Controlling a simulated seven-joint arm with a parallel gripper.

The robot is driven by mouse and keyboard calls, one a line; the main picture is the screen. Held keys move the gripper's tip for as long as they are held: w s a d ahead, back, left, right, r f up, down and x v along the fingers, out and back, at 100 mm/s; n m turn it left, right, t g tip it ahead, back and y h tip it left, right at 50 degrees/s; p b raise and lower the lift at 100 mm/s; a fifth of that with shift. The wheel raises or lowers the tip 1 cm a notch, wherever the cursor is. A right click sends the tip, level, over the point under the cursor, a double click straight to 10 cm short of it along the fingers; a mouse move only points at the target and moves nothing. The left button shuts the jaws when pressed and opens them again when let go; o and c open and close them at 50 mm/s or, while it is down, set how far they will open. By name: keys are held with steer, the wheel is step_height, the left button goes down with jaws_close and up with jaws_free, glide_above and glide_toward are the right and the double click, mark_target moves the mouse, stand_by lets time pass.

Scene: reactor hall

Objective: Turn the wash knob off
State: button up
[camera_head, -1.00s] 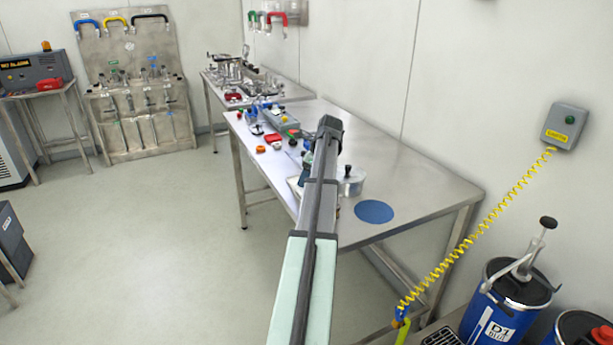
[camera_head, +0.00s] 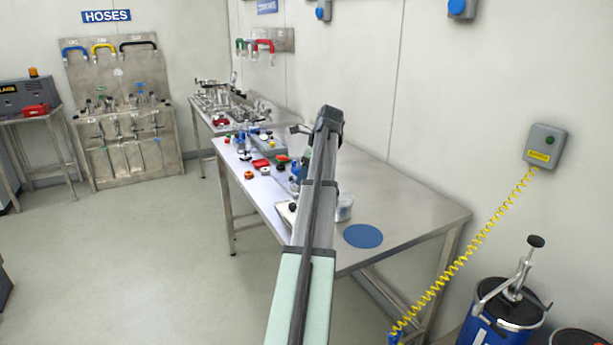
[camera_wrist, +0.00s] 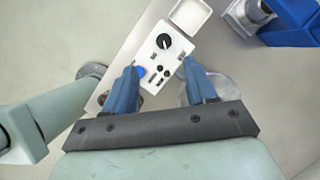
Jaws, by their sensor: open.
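In the wrist view a white control box (camera_wrist: 175,50) lies below my gripper (camera_wrist: 158,66). A black round knob (camera_wrist: 163,41) with a pale pointer line sits on its top. I cannot read a label that names it the wash knob. The knob lies just beyond the fingertips. In the head view my arm hides most of this area.
A steel table (camera_head: 405,205) carries a blue round mat (camera_head: 363,236) and a metal pot (camera_head: 344,208) beside my arm. Several small coloured parts crowd its far end. A yellow coiled cable (camera_head: 470,248) and a blue drum (camera_head: 490,328) stand at right.

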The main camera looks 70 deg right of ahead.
steer(key=w+a+f+n+y, duration=0.1)
steer(key=w+a+f+n, duration=0.2)
steer(key=w+a+f, duration=0.3)
steer(key=w+a+f+n+g, duration=0.1)
steer(key=w+a+f+n, duration=0.2)
steer(key=f, duration=0.9)
steer(key=w+a+f+n+g+y, duration=0.1)
steer(key=w+a+f+n, duration=0.2)
steer(key=w+a+f, duration=0.5)
steer(key=w+f, duration=0.2)
steer(key=w, duration=0.3)
steer(key=shift+a+y, duration=0.3)
steer(key=shift+a, duration=0.1)
steer(key=w+a+r+n, duration=0.1)
steer(key=w+a+r, duration=0.4)
steer(key=g+h, duration=1.1)
steer(key=h, duration=0.3)
glide_toward(292, 204)
steer(key=shift+t, duration=0.3)
steer(key=x, duration=0.8)
steer(key=shift+s+r, duration=0.1)
steer(key=shift+s, duration=0.2)
